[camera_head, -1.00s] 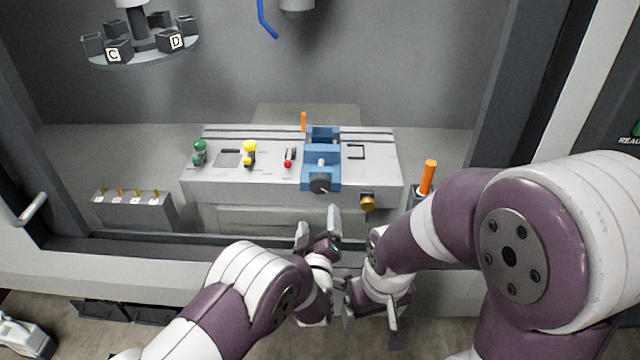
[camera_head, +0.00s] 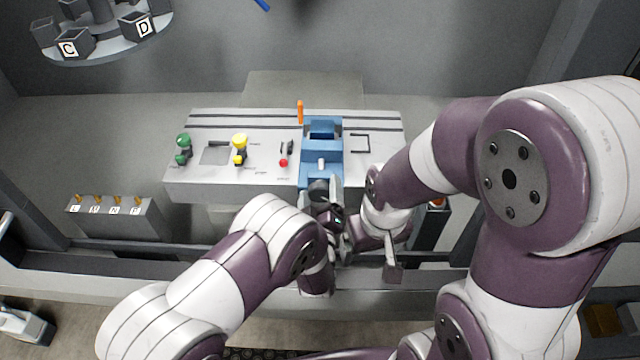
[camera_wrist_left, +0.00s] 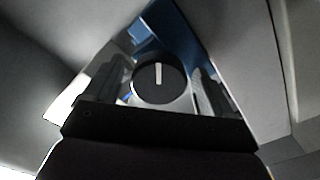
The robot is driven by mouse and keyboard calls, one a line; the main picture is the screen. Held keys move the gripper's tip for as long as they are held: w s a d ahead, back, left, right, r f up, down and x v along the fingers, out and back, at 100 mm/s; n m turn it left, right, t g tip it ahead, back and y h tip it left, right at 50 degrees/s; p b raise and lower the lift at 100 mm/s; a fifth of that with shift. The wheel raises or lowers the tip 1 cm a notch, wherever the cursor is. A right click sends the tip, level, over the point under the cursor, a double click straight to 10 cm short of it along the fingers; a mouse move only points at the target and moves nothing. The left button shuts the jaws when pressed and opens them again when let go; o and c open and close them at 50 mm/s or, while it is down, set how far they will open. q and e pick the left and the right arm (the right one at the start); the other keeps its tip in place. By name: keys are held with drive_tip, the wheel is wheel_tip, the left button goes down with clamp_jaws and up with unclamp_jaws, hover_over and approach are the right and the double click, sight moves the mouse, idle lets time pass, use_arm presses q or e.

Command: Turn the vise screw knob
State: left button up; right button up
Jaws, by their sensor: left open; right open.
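The blue vise (camera_head: 322,150) stands on the grey bench right of its middle. Its round dark screw knob (camera_head: 318,188) faces me at the vise's front and is partly covered by my left gripper. In the left wrist view the knob (camera_wrist_left: 160,82) is a dark disc with a pale bar, between the two fingers. My left gripper (camera_head: 320,194) is open at the knob, one finger on each side; I cannot tell whether they touch it. My right gripper (camera_head: 370,252) appears beside and to the right of the left one, low, away from the vise; its fingertips are hard to make out.
The bench (camera_head: 225,182) carries a green knob (camera_head: 183,148), a yellow knob (camera_head: 239,148) and a red-tipped lever (camera_head: 284,160) left of the vise. An orange peg (camera_head: 300,110) stands behind. A grey block with labelled pegs (camera_head: 112,220) is at left. A carousel (camera_head: 105,40) hangs top left.

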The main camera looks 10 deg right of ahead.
use_arm(q)
drive_tip(key=shift+s+r, duration=0.1)
drive_tip(key=shift+s, duration=0.1)
drive_tip(key=c, duration=1.1)
drive_tip(key=shift+o, duration=0.2)
